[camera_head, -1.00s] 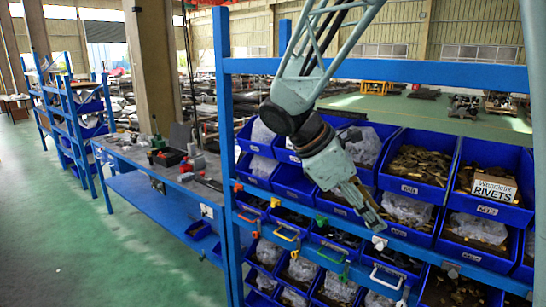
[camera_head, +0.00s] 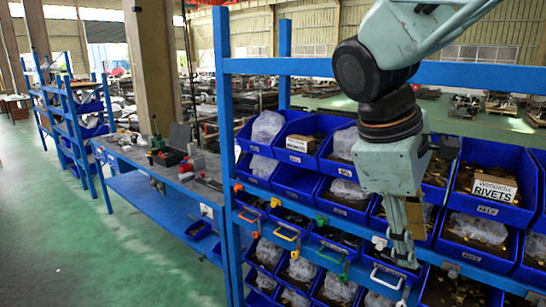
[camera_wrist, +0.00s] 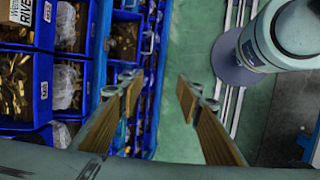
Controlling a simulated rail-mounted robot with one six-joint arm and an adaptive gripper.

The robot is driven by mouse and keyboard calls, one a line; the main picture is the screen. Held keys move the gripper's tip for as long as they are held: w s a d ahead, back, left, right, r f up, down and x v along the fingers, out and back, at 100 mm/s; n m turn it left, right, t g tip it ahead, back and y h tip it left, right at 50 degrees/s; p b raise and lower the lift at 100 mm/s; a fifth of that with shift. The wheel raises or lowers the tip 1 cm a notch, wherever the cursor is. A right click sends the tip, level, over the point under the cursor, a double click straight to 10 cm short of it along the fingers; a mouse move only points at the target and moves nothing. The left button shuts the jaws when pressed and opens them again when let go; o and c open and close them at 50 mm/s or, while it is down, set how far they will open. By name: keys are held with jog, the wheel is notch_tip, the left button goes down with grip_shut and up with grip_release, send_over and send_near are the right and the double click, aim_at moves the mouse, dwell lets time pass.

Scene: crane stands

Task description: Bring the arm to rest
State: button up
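My gripper (camera_head: 403,255) hangs straight down in front of the blue bin rack (camera_head: 450,73) in the head view, below a bulky wrist. In the wrist view its two fingers with brown pads stand apart, with nothing between them (camera_wrist: 160,88). Green floor shows past the fingertips. From the head view I cannot tell the finger gap or the exact distance to the bins.
Blue bins of small parts fill the rack, one holding a white "RIVETS" box (camera_head: 494,186). Colored handles, including a white one (camera_head: 387,277), stick out in front. A blue workbench (camera_head: 160,205) stands left. The green floor (camera_head: 60,230) is clear there.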

jog(key=s+a+m+t+y, duration=0.1)
jog(key=s+a+m+y, duration=0.1)
jog(key=s+m, duration=0.3)
jog(key=s+a+m+t+y, duration=0.2)
jog(key=s+m, duration=0.2)
jog(key=s, duration=0.8)
jog(key=shift+s+a+r+m, duration=0.25)
jog(key=shift+s+a+m, duration=0.05)
jog(key=shift+s+m, duration=0.1)
